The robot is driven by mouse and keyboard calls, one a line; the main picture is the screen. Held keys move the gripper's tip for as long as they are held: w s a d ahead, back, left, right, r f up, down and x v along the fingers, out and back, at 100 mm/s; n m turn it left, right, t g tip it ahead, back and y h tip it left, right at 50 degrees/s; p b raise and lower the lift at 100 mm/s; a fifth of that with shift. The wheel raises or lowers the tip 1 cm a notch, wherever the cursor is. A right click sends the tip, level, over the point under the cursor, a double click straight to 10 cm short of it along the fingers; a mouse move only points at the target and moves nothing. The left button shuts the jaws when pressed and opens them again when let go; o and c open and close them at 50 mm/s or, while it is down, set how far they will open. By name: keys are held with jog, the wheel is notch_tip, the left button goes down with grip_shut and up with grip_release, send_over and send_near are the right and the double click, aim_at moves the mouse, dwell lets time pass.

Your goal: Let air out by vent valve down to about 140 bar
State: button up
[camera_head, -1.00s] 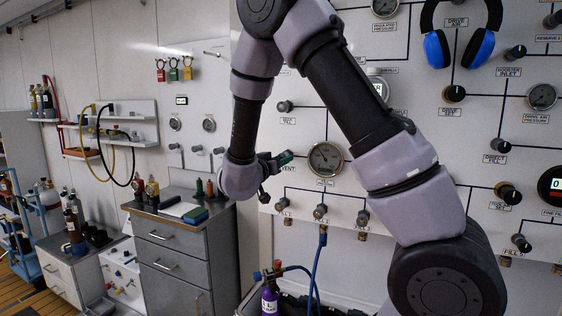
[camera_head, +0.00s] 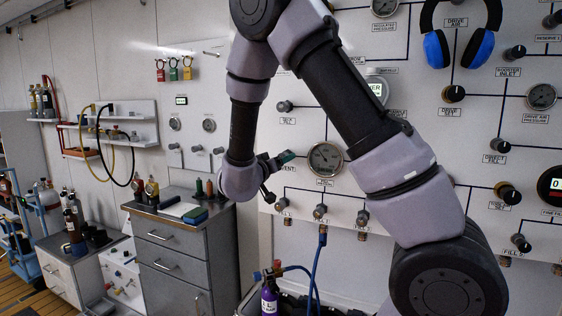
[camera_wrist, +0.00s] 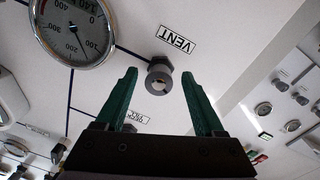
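The vent valve (camera_wrist: 160,76) is a small dark round knob with a pale centre, beside its VENT label (camera_wrist: 175,40) in the wrist view. My gripper (camera_wrist: 160,73) has two green fingers spread apart, one on each side of the knob in the picture. I see gaps between both fingers and the knob; how deep they reach is unclear. In the head view my gripper (camera_head: 287,157) is at the panel left of the gauge (camera_head: 325,159), and it hides the valve. The gauge also shows in the wrist view (camera_wrist: 60,25), its needle between 100 and 200. Its small display, cut by the edge, seems to read 140.
Fill valves (camera_head: 320,211) with a blue hose stand below the gauge. A purple cylinder (camera_head: 270,298) is below them. A grey drawer cabinet (camera_head: 172,238) stands to the left. Blue headphones (camera_head: 471,48) hang at the upper right.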

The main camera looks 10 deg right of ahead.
jog(key=v, duration=1)
jog(key=shift+s+a, duration=0.2)
jog(key=shift+s, duration=0.15)
